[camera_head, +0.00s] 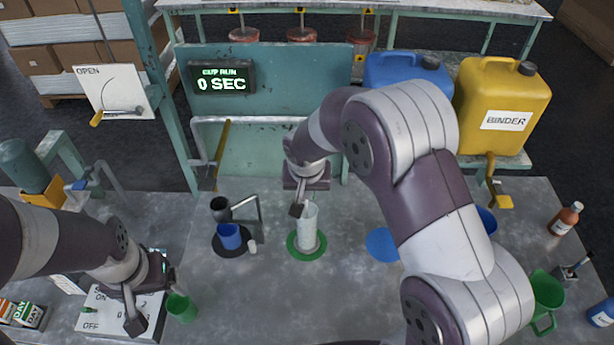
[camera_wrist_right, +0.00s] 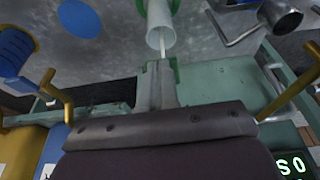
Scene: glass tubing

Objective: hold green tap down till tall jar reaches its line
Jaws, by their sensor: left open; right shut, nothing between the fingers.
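The tall jar (camera_head: 308,232) is a clear, pale cylinder standing upright on a green ring mat (camera_head: 293,248); its line cannot be made out. The jar's open mouth also shows in the right wrist view (camera_wrist_right: 160,38). My right gripper (camera_head: 297,210) is shut and empty, pointing down just behind the jar. A small green piece (camera_wrist_right: 173,68), probably the green tap, shows beside its fingers in the wrist view; my gripper hides the tap in the head view. A thin white streak runs towards the jar's mouth. My left gripper (camera_head: 155,303) is open, beside a green cup (camera_head: 182,308).
A blue mat (camera_head: 382,244) lies to the right. The display (camera_head: 221,77) reads "CUP RUN 0 SEC". A yellow BINDER can (camera_head: 500,105) stands at back right.

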